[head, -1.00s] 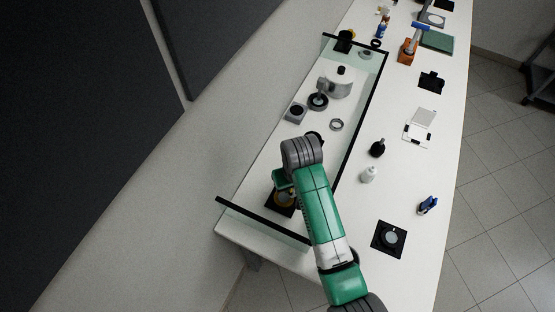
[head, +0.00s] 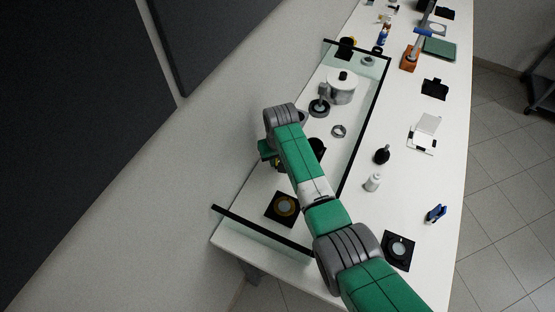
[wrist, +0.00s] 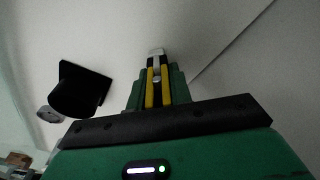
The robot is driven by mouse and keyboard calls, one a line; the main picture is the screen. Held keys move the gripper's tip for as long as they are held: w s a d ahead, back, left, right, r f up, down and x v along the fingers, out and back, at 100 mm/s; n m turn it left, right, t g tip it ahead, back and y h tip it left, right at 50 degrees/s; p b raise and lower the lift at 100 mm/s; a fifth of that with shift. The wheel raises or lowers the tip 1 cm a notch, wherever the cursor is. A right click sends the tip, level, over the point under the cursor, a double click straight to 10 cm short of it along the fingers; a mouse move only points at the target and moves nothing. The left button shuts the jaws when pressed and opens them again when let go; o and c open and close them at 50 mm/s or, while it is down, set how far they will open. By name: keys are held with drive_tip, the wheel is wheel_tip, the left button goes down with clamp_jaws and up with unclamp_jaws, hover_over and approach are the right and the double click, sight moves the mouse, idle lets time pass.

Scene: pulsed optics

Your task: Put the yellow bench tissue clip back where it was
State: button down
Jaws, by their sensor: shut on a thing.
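The clip shows as two narrow yellow strips with a dark, silvery middle between my green fingers. In the head view my gripper (head: 272,162) is at the left side of the bench, partly behind my arm, with only a speck of yellow at it. I cannot tell how high the clip is above the bench. A blue clip (head: 437,213) stands near the right edge of the bench, apart from my gripper.
A black plate with a gold ring (head: 285,222) lies near the front glass panel (head: 262,232). A black-edged glass panel (head: 362,135) runs along the bench. A dark part (wrist: 80,90) is left of my fingers.

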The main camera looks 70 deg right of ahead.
drive_tip(key=shift+d+r, duration=0.1)
drive_tip(key=c, duration=1.3)
unclamp_jaws()
drive_tip(key=r+p, duration=0.1)
drive_tip(key=r, duration=0.3)
drive_tip(key=r+p, duration=0.1)
drive_tip(key=r, duration=0.3)
drive_tip(key=s+a+r+p, duration=0.1)
drive_tip(key=r, duration=0.3)
drive_tip(key=shift+a, duration=0.1)
